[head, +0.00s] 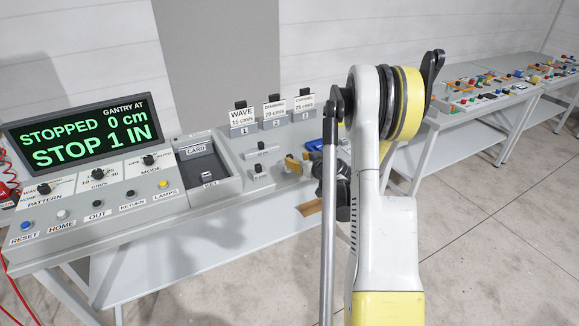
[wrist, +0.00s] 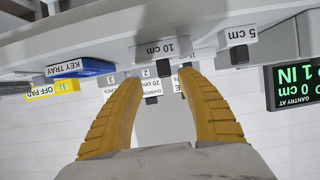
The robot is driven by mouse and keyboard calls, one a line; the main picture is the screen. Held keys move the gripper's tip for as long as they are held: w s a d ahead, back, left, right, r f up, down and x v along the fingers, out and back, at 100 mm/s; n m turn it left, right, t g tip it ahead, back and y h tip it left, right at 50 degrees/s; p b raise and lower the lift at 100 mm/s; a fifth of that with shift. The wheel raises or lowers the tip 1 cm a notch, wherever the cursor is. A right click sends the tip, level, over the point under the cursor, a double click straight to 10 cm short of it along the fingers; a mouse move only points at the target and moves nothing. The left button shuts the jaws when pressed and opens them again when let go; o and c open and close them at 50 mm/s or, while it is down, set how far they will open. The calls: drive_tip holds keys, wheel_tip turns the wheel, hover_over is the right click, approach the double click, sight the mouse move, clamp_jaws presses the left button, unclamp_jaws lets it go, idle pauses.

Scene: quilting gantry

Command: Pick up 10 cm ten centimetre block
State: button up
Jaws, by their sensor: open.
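The 10 cm block (wrist: 162,50) is a small white-grey block with a printed label, upside down in the wrist view like everything there. It stands on the grey console ledge, just past my fingertips and roughly in line with the gap between them. My gripper (wrist: 158,78) has two yellow ribbed fingers, spread apart with nothing held. In the head view my gripper (head: 293,166) is partly hidden behind my arm, close to the right of two small knobbed blocks whose labels I cannot read clearly.
The 5 cm block (wrist: 238,34) stands beside the 10 cm block. Pattern cards such as WAVE (head: 242,118) stand on numbered mounts behind. A blue key tray (wrist: 82,66) and yellow off pad (wrist: 52,90) are nearby. The display (head: 82,132) reads STOPPED 0 cm, STOP 1 IN.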

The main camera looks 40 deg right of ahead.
sight(289, 155)
drive_tip(key=x, duration=0.1)
drive_tip(key=b+x, duration=0.1)
drive_tip(key=x, duration=0.3)
drive_tip(key=shift+w+a+b, duration=0.2)
drive_tip(key=shift+a+b, duration=0.2)
drive_tip(key=shift+r, duration=0.15)
clamp_jaws()
